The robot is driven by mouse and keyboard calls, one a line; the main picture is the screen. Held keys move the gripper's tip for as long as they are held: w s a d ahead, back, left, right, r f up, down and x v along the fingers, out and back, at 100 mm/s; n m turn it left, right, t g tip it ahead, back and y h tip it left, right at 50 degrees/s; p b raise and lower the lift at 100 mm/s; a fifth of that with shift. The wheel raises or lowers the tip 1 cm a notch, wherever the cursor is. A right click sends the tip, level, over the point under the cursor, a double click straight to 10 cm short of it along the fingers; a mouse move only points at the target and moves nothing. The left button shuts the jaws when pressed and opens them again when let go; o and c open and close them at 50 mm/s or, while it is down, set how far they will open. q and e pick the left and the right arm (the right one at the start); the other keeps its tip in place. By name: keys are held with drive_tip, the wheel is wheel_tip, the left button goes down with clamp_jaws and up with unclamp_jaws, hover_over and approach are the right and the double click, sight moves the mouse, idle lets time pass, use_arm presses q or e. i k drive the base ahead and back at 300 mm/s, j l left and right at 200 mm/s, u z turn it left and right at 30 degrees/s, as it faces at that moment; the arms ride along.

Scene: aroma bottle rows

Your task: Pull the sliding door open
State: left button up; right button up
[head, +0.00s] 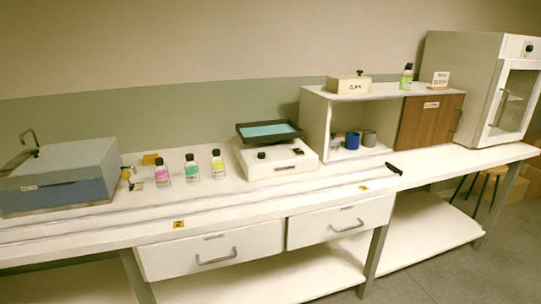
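A brown wood-grain door panel (425,128) covers the right part of a white shelf cabinet (316,122) on the bench. It carries a small white label and a vertical bar handle (456,119) near its right edge. The cabinet's left part is uncovered and shows a blue cup (352,140), a grey cup (369,138) and a pale item beside them. What stands behind the panel is hidden. Neither of my grippers is in view.
On the cabinet top stand a labelled box (348,86), a green bottle (406,77) and a small sign (440,79). A glass-doored cabinet (481,86) stands close on the right. Rails run along the bench front (230,213); a black piece (394,169) sits at their right end.

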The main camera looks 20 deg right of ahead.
sight(427, 121)
drive_tip(key=z, duration=1.6)
